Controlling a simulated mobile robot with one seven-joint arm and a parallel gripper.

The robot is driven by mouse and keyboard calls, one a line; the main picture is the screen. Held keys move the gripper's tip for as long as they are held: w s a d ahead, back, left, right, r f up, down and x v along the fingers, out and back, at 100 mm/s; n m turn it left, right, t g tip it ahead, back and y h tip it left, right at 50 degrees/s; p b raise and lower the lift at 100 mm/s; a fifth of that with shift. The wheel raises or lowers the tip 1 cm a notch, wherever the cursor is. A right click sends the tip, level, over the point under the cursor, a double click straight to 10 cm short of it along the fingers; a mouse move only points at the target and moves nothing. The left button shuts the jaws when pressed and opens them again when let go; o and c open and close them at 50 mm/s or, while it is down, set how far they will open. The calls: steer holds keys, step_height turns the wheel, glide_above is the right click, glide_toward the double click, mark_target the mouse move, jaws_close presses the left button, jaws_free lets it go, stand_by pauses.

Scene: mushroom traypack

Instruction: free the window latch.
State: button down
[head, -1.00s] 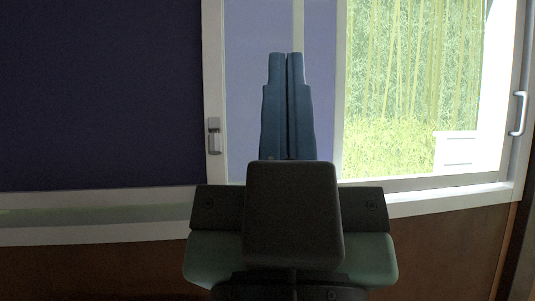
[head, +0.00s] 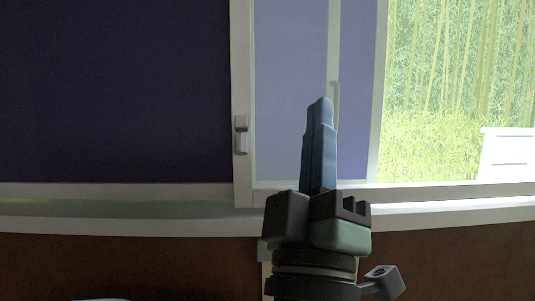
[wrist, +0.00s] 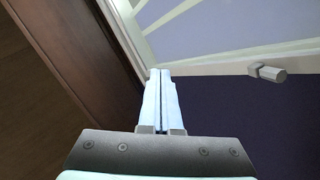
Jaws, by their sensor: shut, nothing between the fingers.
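The window latch (head: 241,135) is a small pale grey piece on the white upright frame, left of my gripper in the head view. In the wrist view the latch (wrist: 267,72) sticks out from the white frame at the right. I cannot tell whether it is locked. My gripper (head: 321,100) points up in front of the window pane, its blue fingers together and empty, apart from the latch. In the wrist view the shut fingertips (wrist: 160,72) are left of the latch.
A dark blue panel (head: 115,90) fills the left side. The white sill (head: 120,222) runs below the window, above a brown wall (head: 130,260). Bamboo (head: 440,60) shows through the clear opening at right. A pale upright bar (head: 334,50) stands behind my fingertips.

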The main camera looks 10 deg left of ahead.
steer(key=w+a+f+n+g+y+p, duration=0.1)
steer(key=w+a+f+n+y, duration=0.3)
steer(key=n, duration=0.9)
steer(key=w+a+f+n+g+y+p, duration=0.1)
steer(key=w+a+f+n+y, duration=0.3)
steer(key=f+n, duration=0.7)
steer(key=a+n+g+y, duration=0.1)
steer(key=a+n+y, duration=0.1)
steer(key=n+y, duration=0.1)
steer(key=shift+w+g+y+p, duration=0.15)
steer(key=shift+g+y+p, duration=0.25)
steer(key=shift+y, duration=0.3)
